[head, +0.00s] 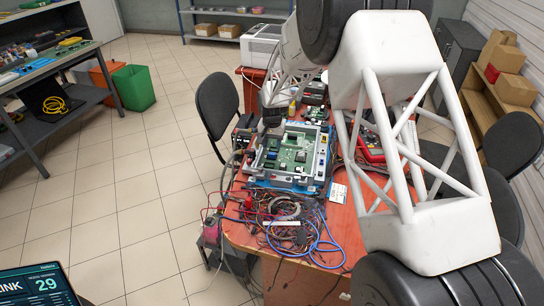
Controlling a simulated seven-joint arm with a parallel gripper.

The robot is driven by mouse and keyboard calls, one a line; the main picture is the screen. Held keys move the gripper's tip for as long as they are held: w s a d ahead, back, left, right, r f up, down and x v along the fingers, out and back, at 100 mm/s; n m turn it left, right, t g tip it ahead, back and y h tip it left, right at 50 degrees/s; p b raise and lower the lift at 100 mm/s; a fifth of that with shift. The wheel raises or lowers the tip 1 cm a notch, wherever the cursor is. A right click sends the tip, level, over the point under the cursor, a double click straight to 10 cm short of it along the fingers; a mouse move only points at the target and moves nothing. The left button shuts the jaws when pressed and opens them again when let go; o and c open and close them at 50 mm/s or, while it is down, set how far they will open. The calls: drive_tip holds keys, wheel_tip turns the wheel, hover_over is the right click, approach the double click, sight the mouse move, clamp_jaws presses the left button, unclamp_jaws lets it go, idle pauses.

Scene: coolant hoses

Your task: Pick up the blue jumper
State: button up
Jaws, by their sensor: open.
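A blue cable (312,243) lies in loops at the front of the orange table, beside a tangle of wires; I cannot tell whether it is the blue jumper. A small blue part (273,144) also shows at the upper left of the green circuit board (287,152), too small to identify. The board sits in a grey frame (285,181). My gripper (272,127) is small and dark here, above the frame's far left corner. It is open, and I see nothing held in it. My white arm links cover the table's right side.
The orange table (240,235) is crowded. A wire tangle (283,208) lies in front of the frame, and a red meter (370,148) lies to the right. Black chairs (217,105) stand close by. A screen (40,287) shows at lower left. Tiled floor (130,190) is clear at left.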

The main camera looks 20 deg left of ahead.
sight(272, 154)
drive_tip(key=shift+f, duration=0.1)
drive_tip(key=shift+f, duration=2.5)
drive_tip(key=shift+c, duration=0.3)
drive_tip(key=c, duration=0.6)
